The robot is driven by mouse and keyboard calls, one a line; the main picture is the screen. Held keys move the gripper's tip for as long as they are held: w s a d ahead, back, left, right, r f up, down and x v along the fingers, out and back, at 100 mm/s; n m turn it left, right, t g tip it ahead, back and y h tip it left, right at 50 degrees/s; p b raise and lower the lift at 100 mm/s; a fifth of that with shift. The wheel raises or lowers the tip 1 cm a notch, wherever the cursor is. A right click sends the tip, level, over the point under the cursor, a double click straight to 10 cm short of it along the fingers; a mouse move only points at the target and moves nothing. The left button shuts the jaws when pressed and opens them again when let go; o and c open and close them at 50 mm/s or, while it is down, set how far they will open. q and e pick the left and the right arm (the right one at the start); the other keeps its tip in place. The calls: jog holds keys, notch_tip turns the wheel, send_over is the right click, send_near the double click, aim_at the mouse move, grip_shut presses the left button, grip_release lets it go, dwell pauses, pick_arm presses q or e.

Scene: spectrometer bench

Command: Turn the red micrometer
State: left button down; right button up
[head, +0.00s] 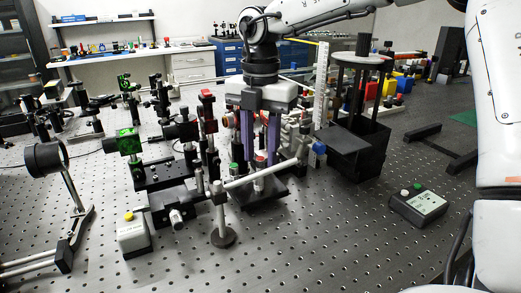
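A small red-topped part (259,161), which looks like the red micrometer, stands low on a dark mount in the middle of the head view. A similar green-topped part (233,167) is just to its left. My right gripper (258,150) comes down from above, its two purple fingers apart, with the red top seen between or just behind their tips. I cannot tell whether a finger touches it. A white rod crosses in front and partly hides the mount. My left gripper is not in view.
A silver post on a round base (223,238) stands close in front. A red block on a post (207,96) and green-fronted optics (129,141) are to the left. A black stand (350,139) is close right. A control box (418,204) lies farther right; the front bench is mostly clear.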

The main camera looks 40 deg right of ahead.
aim_at(260, 157)
notch_tip(260, 157, up, 10)
jog(key=p, duration=0.1)
jog(key=shift+r, duration=0.15)
dwell(0.4)
dwell(0.4)
